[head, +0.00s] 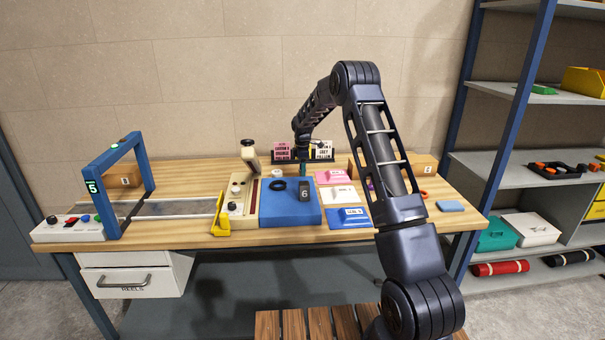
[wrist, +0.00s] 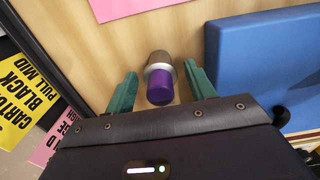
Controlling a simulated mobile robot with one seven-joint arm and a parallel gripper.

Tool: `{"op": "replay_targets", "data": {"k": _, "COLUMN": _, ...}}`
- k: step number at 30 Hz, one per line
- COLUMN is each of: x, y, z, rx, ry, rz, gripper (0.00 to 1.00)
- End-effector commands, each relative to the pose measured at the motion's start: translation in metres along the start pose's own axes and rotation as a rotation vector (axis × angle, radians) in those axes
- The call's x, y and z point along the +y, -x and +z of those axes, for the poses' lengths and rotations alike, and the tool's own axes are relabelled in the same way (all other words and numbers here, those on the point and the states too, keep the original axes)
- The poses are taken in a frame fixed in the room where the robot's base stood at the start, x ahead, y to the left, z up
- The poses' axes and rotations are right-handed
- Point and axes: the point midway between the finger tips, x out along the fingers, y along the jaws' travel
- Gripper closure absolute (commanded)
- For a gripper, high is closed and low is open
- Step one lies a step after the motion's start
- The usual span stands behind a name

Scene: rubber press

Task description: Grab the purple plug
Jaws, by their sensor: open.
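The purple plug (wrist: 160,86) shows in the wrist view, a short cylinder with a purple end, a pale metallic collar and a brown far end. It is over the wooden tabletop. My gripper (wrist: 160,70) is open, its two green fingers on either side of the plug, with a visible gap on each side. In the head view my gripper (head: 303,165) is low at the back of the bench, behind the blue block (head: 272,214). I cannot make out the plug there. A small purple patch (head: 370,185) shows partly behind my arm; I cannot tell what it is.
The blue block (wrist: 262,55) stands right of the fingers in the wrist view. A card rack (head: 287,158) with pink and yellow cards is close behind the gripper.

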Motion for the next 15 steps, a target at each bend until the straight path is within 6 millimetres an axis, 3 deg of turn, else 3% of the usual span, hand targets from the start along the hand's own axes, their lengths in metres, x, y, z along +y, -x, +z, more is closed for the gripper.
{"op": "replay_targets", "data": {"k": 7, "x": -0.0001, "y": -0.0022, "z": 0.0, "rx": 0.0, "ry": 0.0, "rz": 0.0, "gripper": 0.47}}
{"op": "replay_targets", "data": {"k": 13, "x": -0.0001, "y": -0.002, "z": 0.0, "rx": 0.0, "ry": 0.0, "rz": 0.0, "gripper": 0.87}}
{"op": "replay_targets", "data": {"k": 15, "x": 0.0, "y": -0.0018, "z": 0.0, "rx": 0.0, "ry": 0.0, "rz": 0.0, "gripper": 0.88}}
